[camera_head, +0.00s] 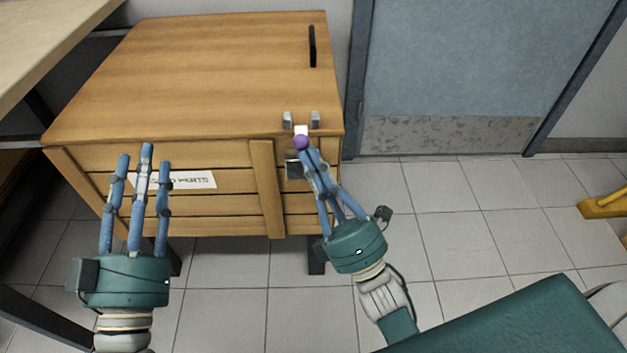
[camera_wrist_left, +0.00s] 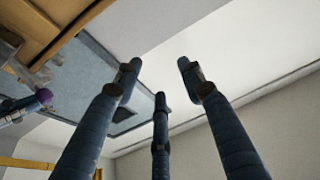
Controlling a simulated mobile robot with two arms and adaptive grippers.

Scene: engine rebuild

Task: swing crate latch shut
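The wooden crate (camera_head: 210,75) stands with its lid down. At the front right of its lid is the metal latch (camera_head: 301,130), a pale piece between two grey brackets, with a purple knob (camera_head: 301,142) at its near end. The knob also shows in the left wrist view (camera_wrist_left: 44,96). A dark catch plate (camera_head: 294,170) sits on the crate front below. My right gripper (camera_head: 307,152) has its fingers drawn together at the knob and appears shut on it; the fingers partly hide the crate front. My left gripper (camera_head: 143,158) is open and empty before the crate's labelled front.
A blue-grey door (camera_head: 480,60) is behind, right of the crate. A pale worktop (camera_head: 45,35) lies at upper left. A yellow object (camera_head: 605,204) is at the right edge. Tiled floor (camera_head: 455,235) is free right of the crate.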

